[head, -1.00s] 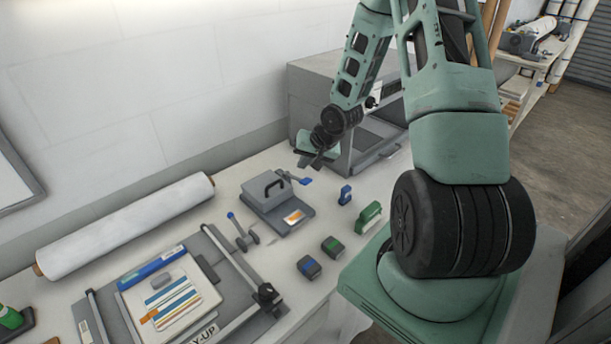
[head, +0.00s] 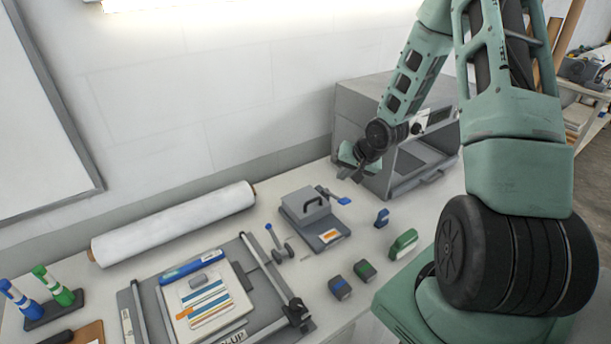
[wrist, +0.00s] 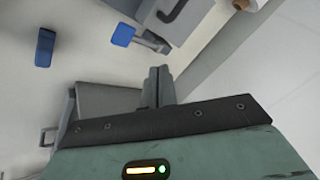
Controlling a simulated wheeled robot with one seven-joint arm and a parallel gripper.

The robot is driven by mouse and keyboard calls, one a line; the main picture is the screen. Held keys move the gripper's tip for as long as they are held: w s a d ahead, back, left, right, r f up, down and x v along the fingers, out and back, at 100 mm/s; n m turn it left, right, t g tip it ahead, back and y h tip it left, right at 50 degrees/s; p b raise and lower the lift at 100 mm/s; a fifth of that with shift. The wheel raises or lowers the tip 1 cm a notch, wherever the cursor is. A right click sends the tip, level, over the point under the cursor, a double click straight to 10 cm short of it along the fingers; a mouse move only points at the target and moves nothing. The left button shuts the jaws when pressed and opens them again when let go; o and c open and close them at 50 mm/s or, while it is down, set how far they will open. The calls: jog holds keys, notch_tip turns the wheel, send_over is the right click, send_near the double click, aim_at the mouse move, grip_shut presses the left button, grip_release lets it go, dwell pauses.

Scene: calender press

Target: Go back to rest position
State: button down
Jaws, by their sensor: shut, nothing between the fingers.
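My gripper (head: 353,172) hangs from my green arm above the bench, in front of the left side of the grey box-shaped machine (head: 365,122). It is above and behind the small grey press (head: 312,213) with the black handle and blue-tipped lever. In the wrist view the two dark fingers (wrist: 160,84) lie together, shut and empty. The press's blue lever tip shows there (wrist: 123,34), apart from the fingers, as does a blue stapler-like item (wrist: 44,47).
A white roll (head: 175,222) lies along the wall. A trimmer board (head: 128,310) with colour strips is at front. A green item (head: 403,244), a blue item (head: 382,218) and two small dark blocks (head: 340,287) stand near my arm's base. Space above the bench's left side is clear.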

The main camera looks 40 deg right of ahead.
jog(key=s+a+r+n+g+b, duration=0.15)
jog(key=a+n+b, duration=0.25)
jog(key=a, duration=0.8)
jog(key=s+a+r+n+g+b, duration=0.1)
jog(key=s+a+n+g+b, duration=0.2)
jog(key=a, duration=0.9)
jog(key=s+a+n+g+b, duration=0.1)
jog(key=s+a+n+b, duration=0.2)
jog(key=s+a, duration=0.3)
jog(key=s+a+n+g+b, duration=0.1)
jog(key=s+a+n+b, duration=0.3)
jog(key=s, duration=1)
jog(key=a+n, duration=0.2)
jog(key=a, duration=0.1)
jog(key=shift+s+a+r, duration=0.15)
jog(key=shift+s+a, duration=0.15)
jog(key=shift+s, duration=0.1)
